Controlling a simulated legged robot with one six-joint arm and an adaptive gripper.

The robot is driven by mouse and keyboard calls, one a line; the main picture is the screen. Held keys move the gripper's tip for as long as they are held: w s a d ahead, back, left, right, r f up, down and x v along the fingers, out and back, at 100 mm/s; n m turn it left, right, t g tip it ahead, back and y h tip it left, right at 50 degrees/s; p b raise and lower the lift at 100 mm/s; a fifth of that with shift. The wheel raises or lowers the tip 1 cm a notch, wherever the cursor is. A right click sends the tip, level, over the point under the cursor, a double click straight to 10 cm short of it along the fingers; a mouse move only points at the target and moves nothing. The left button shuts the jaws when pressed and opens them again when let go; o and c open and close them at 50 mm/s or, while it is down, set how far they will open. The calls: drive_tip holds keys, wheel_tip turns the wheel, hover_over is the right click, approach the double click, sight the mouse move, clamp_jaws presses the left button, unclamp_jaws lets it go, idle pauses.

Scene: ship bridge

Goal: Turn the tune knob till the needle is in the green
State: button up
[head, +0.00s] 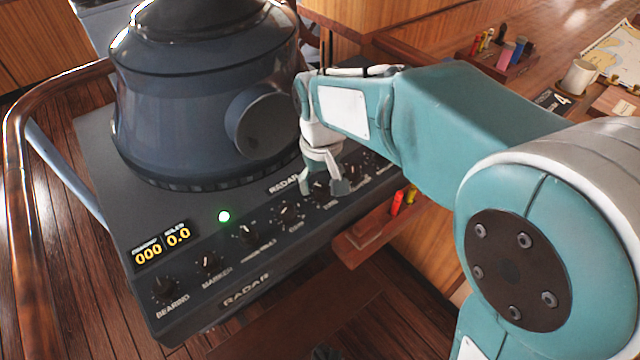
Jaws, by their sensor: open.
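The radar console (105,180) has a row of black knobs along its sloped front panel. My gripper (324,190) points down over this row, right of the middle, with its fingers open on either side of a dark knob (320,190). The small label below that knob looks like TUNE, but it is partly unclear. I cannot tell whether the fingers touch the knob. I cannot make out a needle or a green band in this view; my gripper and arm cover part of the panel.
A large dark radar hood (190,100) stands on the console behind the knobs. A lit green lamp (223,216) and yellow digits (162,245) show at left. A wooden rail (15,180) curves along the left. A mug (578,78) and chart (615,50) lie at upper right.

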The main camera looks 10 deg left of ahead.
sight(320, 185)
wheel_tip(320, 185, up, 11)
drive_tip(key=shift+a+f, duration=0.15)
idle(0.5)
